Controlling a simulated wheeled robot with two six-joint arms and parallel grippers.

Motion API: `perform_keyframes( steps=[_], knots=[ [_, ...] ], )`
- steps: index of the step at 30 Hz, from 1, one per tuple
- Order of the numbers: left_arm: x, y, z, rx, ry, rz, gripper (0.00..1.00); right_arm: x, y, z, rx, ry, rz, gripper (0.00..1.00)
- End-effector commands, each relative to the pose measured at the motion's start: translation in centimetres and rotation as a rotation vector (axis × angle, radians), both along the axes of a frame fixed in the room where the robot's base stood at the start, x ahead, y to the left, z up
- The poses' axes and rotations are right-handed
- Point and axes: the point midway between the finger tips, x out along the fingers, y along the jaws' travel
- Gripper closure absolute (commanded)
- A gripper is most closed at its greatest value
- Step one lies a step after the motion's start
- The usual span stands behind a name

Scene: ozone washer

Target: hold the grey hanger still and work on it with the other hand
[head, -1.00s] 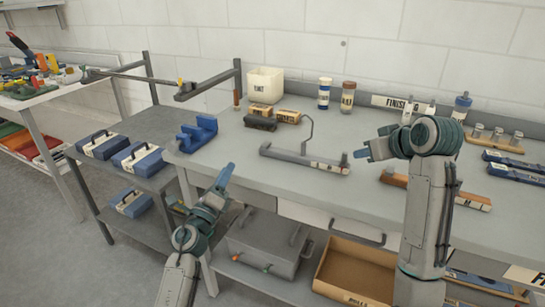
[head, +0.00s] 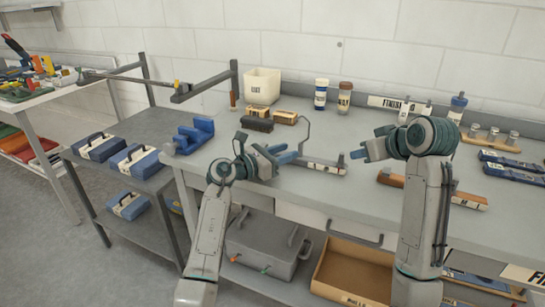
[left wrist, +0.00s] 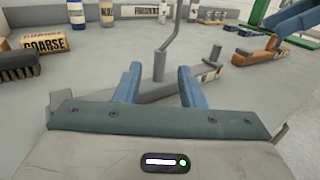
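The grey hanger, a bar with a label and an upright bent wire hook, lies on the workbench; its labelled end (head: 325,166) shows in the head view and its post (left wrist: 160,65) in the left wrist view. My left gripper (head: 292,153) is over the hanger's left part and hides it in the head view. In the left wrist view its blue fingers (left wrist: 158,80) are apart, with part of the bar between and just beyond them. My right gripper (head: 358,154) is empty, just right of the hanger's labelled end; its finger gap is not clear.
Brush blocks (head: 257,124) and a white bin (head: 262,86) stand behind the hanger. A blue vise (head: 192,136) sits at the bench's left end. A wooden-handled tool (head: 460,198) lies at the right.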

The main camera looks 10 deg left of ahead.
Motion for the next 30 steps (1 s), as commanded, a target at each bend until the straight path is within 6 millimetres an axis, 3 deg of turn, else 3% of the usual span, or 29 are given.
perform_keyframes(
  steps=[9, 22, 23, 28, 30],
  knots=[
    [3.2, -3.8, 0.1, -0.001, 0.0, 0.0, 0.64, 0.0, 0.0, 0.0, 0.0, 0.0, 0.0, 0.64],
    [3.9, -4.6, 0.0, -0.001, 0.0, 0.001, 0.64, 0.0, 0.0, 0.0, 0.0, 0.0, 0.0, 0.64],
    [3.9, -4.6, 0.0, -0.001, 0.0, 0.001, 0.66, 0.0, 0.0, 0.0, 0.0, 0.0, 0.0, 0.64],
    [3.9, -4.6, 0.0, -0.001, 0.0, 0.001, 0.99, 0.0, 0.0, 0.0, 0.0, 0.0, 0.0, 0.64],
    [3.9, -4.6, 0.0, -0.001, 0.0, 0.001, 1.0, 0.0, 0.0, 0.0, 0.0, 0.0, 0.0, 0.64]
  ],
)
